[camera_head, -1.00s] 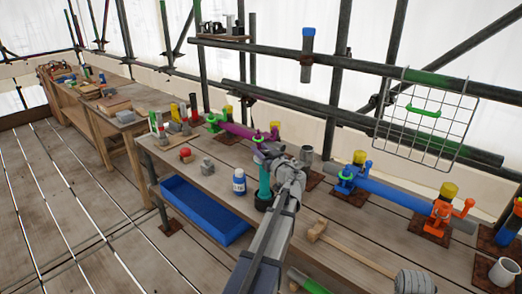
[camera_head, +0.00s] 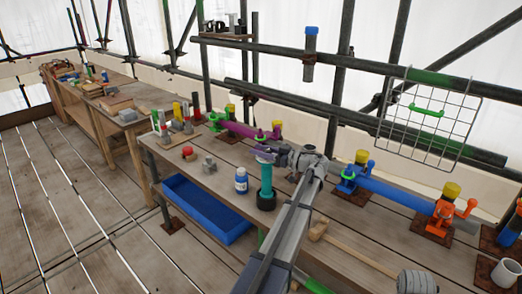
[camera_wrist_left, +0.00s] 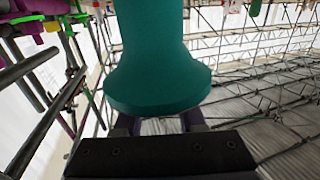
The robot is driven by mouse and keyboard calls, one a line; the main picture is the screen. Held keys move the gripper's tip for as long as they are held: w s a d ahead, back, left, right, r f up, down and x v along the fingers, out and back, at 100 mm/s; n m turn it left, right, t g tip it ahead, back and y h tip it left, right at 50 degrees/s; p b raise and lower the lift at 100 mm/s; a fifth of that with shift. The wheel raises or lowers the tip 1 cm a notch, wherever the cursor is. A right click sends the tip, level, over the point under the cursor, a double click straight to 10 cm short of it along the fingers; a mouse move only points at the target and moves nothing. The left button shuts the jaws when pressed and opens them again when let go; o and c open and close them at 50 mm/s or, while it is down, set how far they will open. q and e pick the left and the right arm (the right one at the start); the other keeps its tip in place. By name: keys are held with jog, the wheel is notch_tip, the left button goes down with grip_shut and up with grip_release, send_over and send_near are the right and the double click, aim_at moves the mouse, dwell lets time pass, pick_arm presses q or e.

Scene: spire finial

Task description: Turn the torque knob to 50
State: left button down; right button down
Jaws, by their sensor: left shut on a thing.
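A teal torque tool (camera_head: 266,179) stands upright on the near bench, its lower end in a black base (camera_head: 266,201). My left gripper (camera_head: 265,153) is at the tool's top end, its arm reaching in from the lower middle. The jaws are shut on the teal tool there. In the left wrist view the flared teal body (camera_wrist_left: 160,75) fills the middle and hides the fingertips. No scale or number on the knob can be read. My right gripper is not in view.
A mallet (camera_head: 318,231) lies to the right on the bench. A pipe with blue (camera_head: 349,175) and orange (camera_head: 440,213) clamps lies behind. A blue bin (camera_head: 207,210) sits below the bench.

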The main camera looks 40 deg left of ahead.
pick_arm(q)
jog(key=shift+s+n+g+h, duration=0.15)
jog(key=shift+n+g+h, duration=0.15)
jog(key=shift+n+g, duration=0.6)
jog(key=shift+s+n+g+h, duration=0.15)
jog(key=shift+n+g+h, duration=0.25)
jog(key=shift+g, duration=0.8)
jog(key=shift+s+d, duration=0.1)
jog(key=c, duration=0.5)
grip_release()
jog(key=v, duration=0.7)
jog(key=shift+w+d, duration=0.25)
jog(key=shift+d, duration=0.1)
